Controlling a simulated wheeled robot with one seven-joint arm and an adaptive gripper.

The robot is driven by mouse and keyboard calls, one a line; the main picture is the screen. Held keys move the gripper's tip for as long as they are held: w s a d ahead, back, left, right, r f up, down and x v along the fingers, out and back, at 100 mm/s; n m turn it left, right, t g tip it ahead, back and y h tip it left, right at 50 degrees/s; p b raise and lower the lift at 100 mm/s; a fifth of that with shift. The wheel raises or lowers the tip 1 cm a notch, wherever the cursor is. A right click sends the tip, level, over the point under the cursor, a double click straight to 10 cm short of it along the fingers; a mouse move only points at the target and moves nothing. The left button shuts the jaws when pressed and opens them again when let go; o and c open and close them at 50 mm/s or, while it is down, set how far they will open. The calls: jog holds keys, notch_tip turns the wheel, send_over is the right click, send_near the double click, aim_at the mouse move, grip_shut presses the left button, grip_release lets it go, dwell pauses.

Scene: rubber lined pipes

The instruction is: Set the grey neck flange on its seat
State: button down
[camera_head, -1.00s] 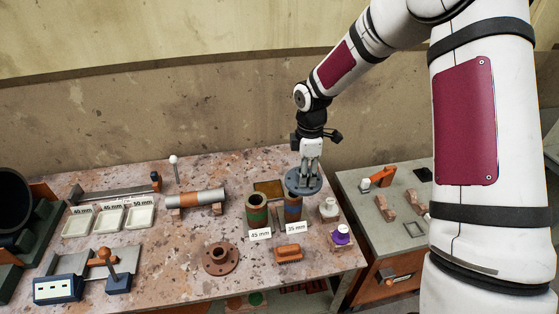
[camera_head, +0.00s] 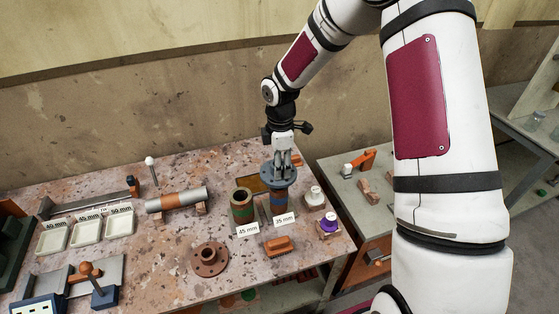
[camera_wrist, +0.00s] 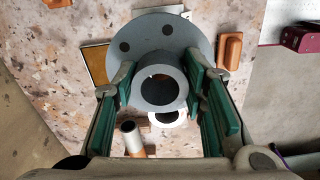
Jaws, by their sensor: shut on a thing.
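The grey neck flange (camera_head: 278,175) is a round disc with bolt holes and a raised neck. My gripper (camera_head: 284,156) is shut on its neck from above. In the wrist view, the green finger pads of my gripper (camera_wrist: 163,85) stand on both sides of the neck, and the flange disc (camera_wrist: 150,30) lies beyond them.
An orange block (camera_head: 279,246), a brown flange (camera_head: 209,260) and a purple-topped item (camera_head: 328,225) are nearby. White trays (camera_head: 87,232) and a lying pipe (camera_head: 177,199) are further left.

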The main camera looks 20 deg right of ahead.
jog(key=shift+f+b, duration=0.45)
jog(key=shift+f, duration=1.7)
jog(key=shift+f, duration=0.4)
jog(key=c, duration=0.9)
grip_release()
notch_tip(320, 180, up, 11)
jog(key=shift+r, duration=0.1)
jog(key=shift+s+r, duration=0.1)
jog(key=shift+r, duration=0.6)
jog(key=s+r+m+t+h+b, duration=0.1)
jog(key=s+r+m+t, duration=0.3)
jog(key=s+r+m, duration=1.1)
jog(key=shift+m+t+y, duration=0.5)
jog(key=shift+m+t, duration=0.3)
jog(key=shift+m, duration=0.1)
jog(key=s+r, duration=0.1)
jog(key=s, duration=0.2)
jog(key=s+r, duration=0.1)
jog(key=s, duration=0.2)
jog(key=s+r, duration=0.2)
jog(key=s, duration=0.1)
jog(key=shift+s+a+b, duration=0.2)
jog(key=shift+s+b, duration=0.2)
